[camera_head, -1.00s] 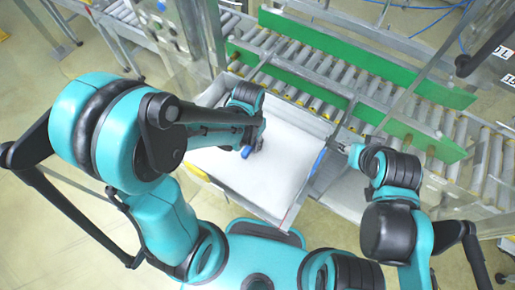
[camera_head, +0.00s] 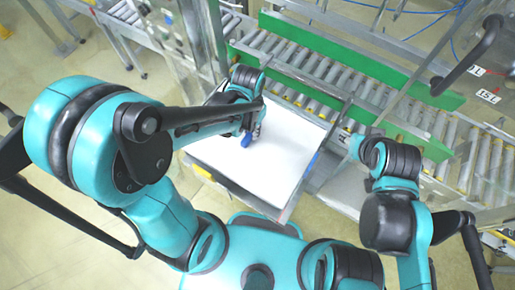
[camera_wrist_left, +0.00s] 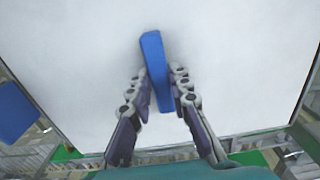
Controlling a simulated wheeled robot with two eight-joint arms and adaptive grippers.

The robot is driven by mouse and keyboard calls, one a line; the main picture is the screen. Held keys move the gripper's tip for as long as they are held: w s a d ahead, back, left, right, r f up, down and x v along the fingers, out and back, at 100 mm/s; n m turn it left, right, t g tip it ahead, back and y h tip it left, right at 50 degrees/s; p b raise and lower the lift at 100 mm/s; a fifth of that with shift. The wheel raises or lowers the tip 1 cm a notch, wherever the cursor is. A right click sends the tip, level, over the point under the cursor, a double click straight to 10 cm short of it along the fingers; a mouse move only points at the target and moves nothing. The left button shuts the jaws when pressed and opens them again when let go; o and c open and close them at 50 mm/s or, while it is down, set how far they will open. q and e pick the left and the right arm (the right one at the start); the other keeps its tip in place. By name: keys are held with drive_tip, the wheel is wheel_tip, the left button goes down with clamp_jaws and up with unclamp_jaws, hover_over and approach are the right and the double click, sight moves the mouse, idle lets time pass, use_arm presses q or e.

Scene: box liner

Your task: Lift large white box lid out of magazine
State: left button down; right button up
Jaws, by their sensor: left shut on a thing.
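The large white box lid (camera_head: 282,150) is a flat white sheet at the magazine (camera_head: 238,202), a grey open-topped holder in the middle of the head view. The lid seems raised to about the magazine's rim. My left gripper (camera_head: 248,140) is over the lid, shut on a blue handle (camera_wrist_left: 155,66) that stands against the white surface. The lid (camera_wrist_left: 235,70) fills most of the left wrist view. My right gripper (camera_head: 352,140) is beside the magazine's right side, apart from the lid. Its fingers are too small and unclear to read.
A roller conveyor (camera_head: 300,62) with green side guards (camera_head: 350,62) runs behind the magazine. A metal frame with a dark handle (camera_head: 468,58) stands at the right. A blue pad (camera_wrist_left: 16,112) shows beyond the lid's edge. Floor is free at lower left.

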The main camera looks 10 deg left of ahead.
use_arm(q)
drive_tip(key=shift+r+p, duration=2.45)
drive_tip(key=shift+r, duration=1.05)
